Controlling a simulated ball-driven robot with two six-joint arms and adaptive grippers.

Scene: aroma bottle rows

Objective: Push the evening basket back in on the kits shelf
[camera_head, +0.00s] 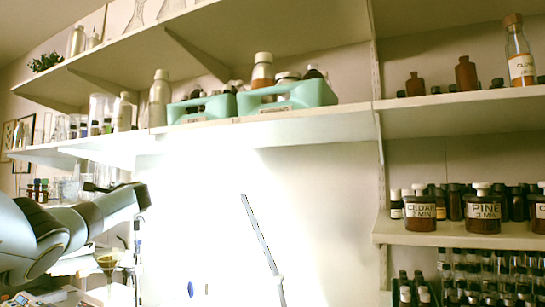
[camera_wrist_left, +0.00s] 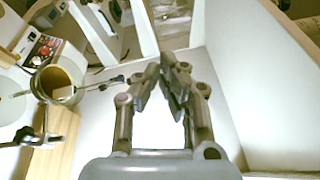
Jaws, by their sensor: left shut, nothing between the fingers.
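Two mint-green baskets stand side by side on the middle shelf (camera_head: 250,131). The left basket (camera_head: 185,111) holds several small dark bottles. The right basket (camera_head: 318,92) looks larger, reaches near the shelf's front edge, and holds bottles with brown and dark parts. Their labels are too small to read, so I cannot tell which is the evening one. My left arm comes in at the lower left of the head view, below the shelf and well away from the baskets. My left gripper (camera_wrist_left: 173,78) is shut and empty in the left wrist view. My right gripper is not in view.
An upper shelf (camera_head: 130,50) runs above the baskets. Pale bottles (camera_head: 159,98) stand left of them. A shelf unit on the right carries brown jars (camera_head: 482,212) and several small bottles. A thin rod (camera_head: 258,230) stands below the shelf before a bright bare wall.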

